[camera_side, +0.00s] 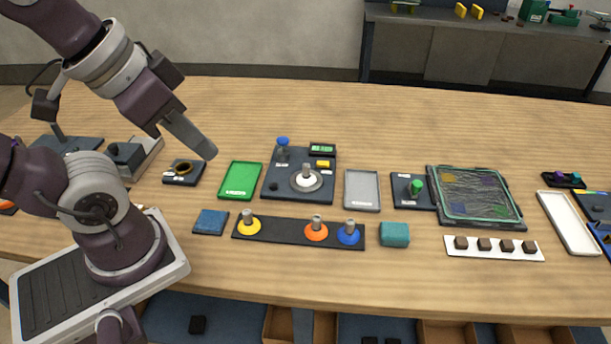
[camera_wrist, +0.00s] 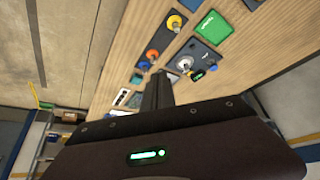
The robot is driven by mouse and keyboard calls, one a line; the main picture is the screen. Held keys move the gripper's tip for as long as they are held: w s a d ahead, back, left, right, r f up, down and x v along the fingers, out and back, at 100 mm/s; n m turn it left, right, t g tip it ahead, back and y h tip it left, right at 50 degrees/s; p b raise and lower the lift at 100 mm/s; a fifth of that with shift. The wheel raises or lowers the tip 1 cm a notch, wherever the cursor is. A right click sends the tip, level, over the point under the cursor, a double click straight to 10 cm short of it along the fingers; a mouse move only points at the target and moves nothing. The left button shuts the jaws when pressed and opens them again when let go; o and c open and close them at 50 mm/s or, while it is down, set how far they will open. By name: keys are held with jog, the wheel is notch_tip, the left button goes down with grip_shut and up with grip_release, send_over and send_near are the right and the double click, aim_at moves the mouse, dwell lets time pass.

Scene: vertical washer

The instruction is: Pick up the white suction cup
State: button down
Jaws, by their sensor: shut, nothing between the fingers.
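The white suction cup (camera_side: 306,186) is a white disc with a grey upright stem. It sits on a dark square station plate (camera_side: 280,192) in the middle of the table, and shows small in the wrist view (camera_wrist: 184,64). My gripper (camera_side: 207,151) is high above the table, left of the cup and clear of it, pointing down to the right. Its fingers (camera_wrist: 157,80) are together with nothing between them. In the side view the fingers look like one grey bar.
A dark strip (camera_side: 283,232) in front holds yellow (camera_side: 249,226), orange (camera_side: 316,232) and blue (camera_side: 348,236) cups with similar stems. The station also bears a blue-topped post (camera_side: 282,143). A green tray (camera_side: 240,181) and a grey tray (camera_side: 361,190) flank it. The back of the table is clear.

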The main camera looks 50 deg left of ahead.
jog(key=c, duration=2.1)
grip_release()
jog(key=o, duration=1.2)
jog(key=m+g, duration=0.5)
jog(key=m, duration=1.5)
send_over(306, 165)
jog(key=s, duration=0.1)
notch_tip(306, 165, down, 16)
jog(key=shift+a, duration=0.1)
jog(key=shift+g, duration=0.3)
jog(key=f, duration=0.5)
jog(key=w+f, duration=0.1)
jog(key=f, duration=0.2)
jog(key=shift+c, duration=0.3)
